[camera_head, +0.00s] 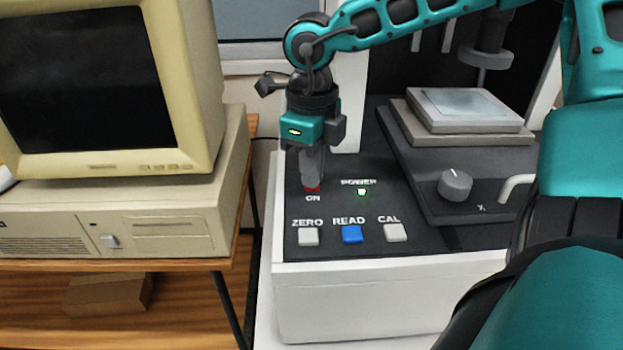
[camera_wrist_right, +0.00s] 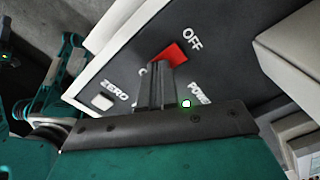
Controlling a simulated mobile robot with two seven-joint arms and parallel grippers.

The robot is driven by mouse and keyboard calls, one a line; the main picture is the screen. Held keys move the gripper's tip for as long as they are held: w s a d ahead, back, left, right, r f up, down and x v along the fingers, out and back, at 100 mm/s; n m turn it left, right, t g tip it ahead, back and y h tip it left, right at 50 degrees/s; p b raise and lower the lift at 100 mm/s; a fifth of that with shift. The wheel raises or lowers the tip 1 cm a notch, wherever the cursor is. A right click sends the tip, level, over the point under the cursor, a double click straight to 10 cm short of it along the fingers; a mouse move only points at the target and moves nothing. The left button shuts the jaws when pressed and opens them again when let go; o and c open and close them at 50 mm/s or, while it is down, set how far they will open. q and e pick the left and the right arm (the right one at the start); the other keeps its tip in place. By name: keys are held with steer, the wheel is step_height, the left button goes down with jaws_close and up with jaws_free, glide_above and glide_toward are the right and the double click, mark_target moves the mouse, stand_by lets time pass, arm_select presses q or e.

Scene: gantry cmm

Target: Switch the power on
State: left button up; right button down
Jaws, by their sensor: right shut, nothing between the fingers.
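My right gripper (camera_head: 312,178) is shut and empty, pointing down at the red power switch (camera_head: 313,188) on the machine's black panel. In the wrist view its fingertips (camera_wrist_right: 160,66) are at the near edge of the red switch (camera_wrist_right: 175,54) and seem to touch it. The "OFF" label shows beyond the switch, and "ON" shows below it in the head view. Most of the switch is hidden by the fingers in the head view. The small power light (camera_head: 361,191) under "POWER" glows green. My left gripper is in neither view.
Below the switch sit the ZERO (camera_head: 308,236), READ (camera_head: 352,234) and CAL (camera_head: 396,232) buttons. A knob (camera_head: 455,184) and a stage with a stacked plate (camera_head: 465,108) are at the right. A beige computer (camera_head: 120,225) stands on a wooden desk at the left.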

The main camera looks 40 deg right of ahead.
steer(key=shift+r+p, duration=1.75)
steer(key=shift+r, duration=1.7)
